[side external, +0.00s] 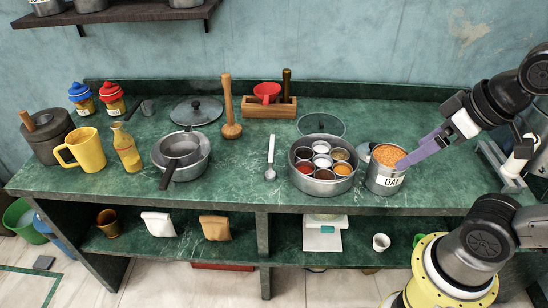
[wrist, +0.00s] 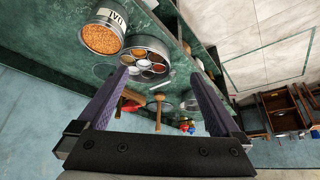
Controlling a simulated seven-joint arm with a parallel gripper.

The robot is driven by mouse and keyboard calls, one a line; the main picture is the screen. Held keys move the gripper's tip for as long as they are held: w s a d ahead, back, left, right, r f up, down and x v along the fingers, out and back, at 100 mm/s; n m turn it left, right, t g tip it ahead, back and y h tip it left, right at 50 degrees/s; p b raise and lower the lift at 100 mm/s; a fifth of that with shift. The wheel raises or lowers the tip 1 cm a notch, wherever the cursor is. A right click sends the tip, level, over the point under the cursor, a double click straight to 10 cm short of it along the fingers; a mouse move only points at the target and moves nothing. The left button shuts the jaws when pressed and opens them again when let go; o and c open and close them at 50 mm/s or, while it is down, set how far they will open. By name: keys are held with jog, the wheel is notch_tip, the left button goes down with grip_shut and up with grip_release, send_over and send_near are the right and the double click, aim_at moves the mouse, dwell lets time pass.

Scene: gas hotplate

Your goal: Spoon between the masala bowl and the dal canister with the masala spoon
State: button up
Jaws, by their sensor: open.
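The masala spoon (side external: 271,160), with a pale handle and a metal bowl end, lies on the green counter left of the masala bowl. The masala bowl (side external: 295,176) is a round steel tin holding several small cups of spices; it also shows in the wrist view (wrist: 165,55). The dal canister (side external: 374,182), steel with a DAL label and full of orange lentils, stands just right of it; the wrist view shows it at upper left (wrist: 103,33). My gripper (side external: 402,163) is open and empty, its purple fingers overlapping the canister's right rim in the side view.
A round lid (side external: 321,125) lies behind the masala bowl. A wooden rack (side external: 269,110) with a red item and a wooden masher (side external: 229,110) stand at the back. A pan (side external: 188,165) stands left of the spoon. The counter around the spoon is clear.

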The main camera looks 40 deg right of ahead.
dwell(0.4)
jog(key=c, duration=0.8)
jog(key=shift+o, duration=0.2)
